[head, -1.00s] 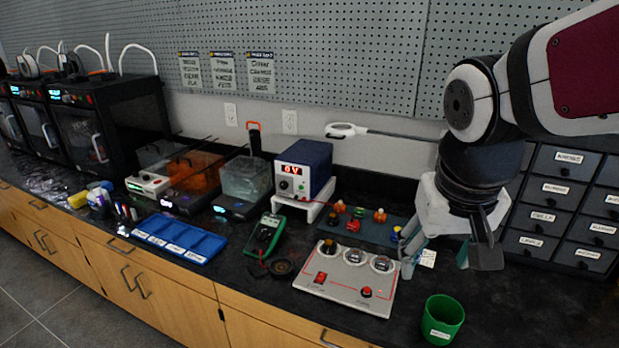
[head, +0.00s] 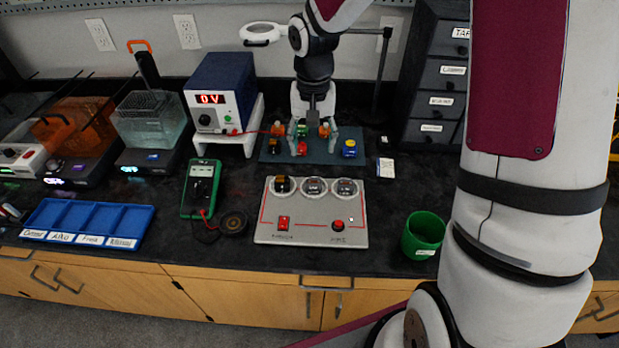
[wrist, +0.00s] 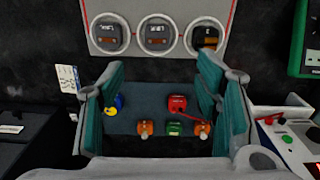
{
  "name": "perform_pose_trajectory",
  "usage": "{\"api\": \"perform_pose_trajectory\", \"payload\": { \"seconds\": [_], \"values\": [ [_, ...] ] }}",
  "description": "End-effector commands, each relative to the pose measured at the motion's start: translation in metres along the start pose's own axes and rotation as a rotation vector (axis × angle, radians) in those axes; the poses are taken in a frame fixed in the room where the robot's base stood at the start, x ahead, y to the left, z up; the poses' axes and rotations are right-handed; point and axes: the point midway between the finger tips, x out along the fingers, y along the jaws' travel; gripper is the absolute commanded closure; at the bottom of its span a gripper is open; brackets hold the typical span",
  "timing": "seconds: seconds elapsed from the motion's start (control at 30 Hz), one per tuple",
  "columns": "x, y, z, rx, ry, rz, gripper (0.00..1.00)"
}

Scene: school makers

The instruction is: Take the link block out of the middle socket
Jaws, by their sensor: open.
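The grey panel (head: 262,236) has three round sockets in a row along its far edge. The link block (head: 315,186) is a dark block with a brown patch, seated in the middle socket; it also shows in the wrist view (wrist: 157,36). A similar dark block (wrist: 106,36) sits in the socket left of it in the wrist view, and a black and amber block (wrist: 207,38) in the socket right of it. My gripper (head: 313,138) is open and empty over the blue-grey mat (head: 332,158), behind the panel. Its spread fingers (wrist: 162,82) do not touch the link block.
Red, orange, green and blue-yellow parts stand on the mat under my gripper. A power supply (head: 220,95) on a white stand is left of it, a multimeter (head: 200,188) and blue tray (head: 88,222) farther left. A green cup (head: 423,235) stands right of the panel.

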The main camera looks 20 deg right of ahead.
Motion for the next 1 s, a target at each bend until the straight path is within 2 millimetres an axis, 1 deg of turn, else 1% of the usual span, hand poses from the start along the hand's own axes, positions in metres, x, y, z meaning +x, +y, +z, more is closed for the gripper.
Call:
{"api": "perform_pose_trajectory", "payload": {
  "seconds": [0.03, 0.1, 0.3, 0.4, 0.57, 0.83, 1.0],
  "values": [
    [0.011, 0.0, 0.001, 0.0, -0.006, 0.0, 0.42],
    [0.025, 0.0, 0.001, -0.002, -0.006, 0.001, 0.42],
    [0.059, 0.0, 0.001, -0.001, -0.004, 0.001, 0.42],
    [0.068, 0.0, 0.001, -0.001, -0.003, 0.0, 0.42],
    [0.076, 0.001, 0.0, 0.0, -0.001, 0.0, 0.42],
    [0.114, 0.004, -0.002, -0.002, -0.003, 0.0, 0.42],
    [0.124, 0.004, -0.002, -0.002, -0.001, -0.001, 0.42]
  ]
}}
